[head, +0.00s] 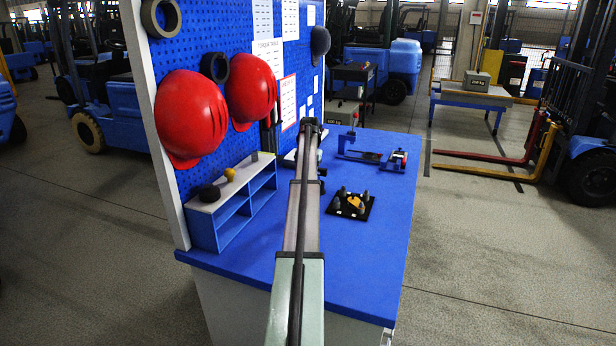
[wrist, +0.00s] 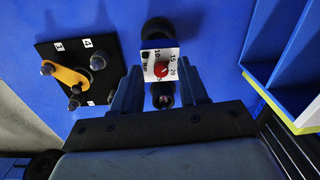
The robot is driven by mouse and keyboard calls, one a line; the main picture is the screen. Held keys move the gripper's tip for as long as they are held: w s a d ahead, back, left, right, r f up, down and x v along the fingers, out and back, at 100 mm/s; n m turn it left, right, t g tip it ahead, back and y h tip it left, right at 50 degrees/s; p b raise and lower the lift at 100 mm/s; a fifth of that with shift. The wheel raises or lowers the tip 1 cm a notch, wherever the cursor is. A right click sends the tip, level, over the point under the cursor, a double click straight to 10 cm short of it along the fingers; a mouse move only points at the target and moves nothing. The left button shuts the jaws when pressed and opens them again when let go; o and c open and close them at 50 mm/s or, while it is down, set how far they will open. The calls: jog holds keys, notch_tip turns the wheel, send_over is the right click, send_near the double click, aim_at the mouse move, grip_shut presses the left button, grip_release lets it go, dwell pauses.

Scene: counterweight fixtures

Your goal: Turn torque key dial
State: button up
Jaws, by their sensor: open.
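The torque key dial is a white plate (wrist: 150,56) with printed numbers, "Nm" and a red round knob (wrist: 161,69), seen in the wrist view. A black round part (wrist: 157,29) sits above the plate and a dark round part (wrist: 162,95) below it. My gripper (wrist: 162,76) is open, with one blue finger on each side of the dial's lower part. I cannot tell whether either finger touches it. The knob's pointer is too small to read surely. In the head view my arm hides the dial and most of the gripper.
A black plate (head: 341,210) with several posts and an orange piece (head: 355,203) lies on the blue bench (head: 350,260). A blue fixture (head: 350,146) stands behind it. A blue shelf (head: 236,212) and a pegboard with red helmets (head: 190,115) stand left. The front right bench is clear.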

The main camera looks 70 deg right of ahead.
jog(key=shift+r, duration=0.1)
notch_tip(320, 180, up, 14)
jog(key=shift+s+f, duration=0.2)
dwell(0.4)
dwell(0.5)
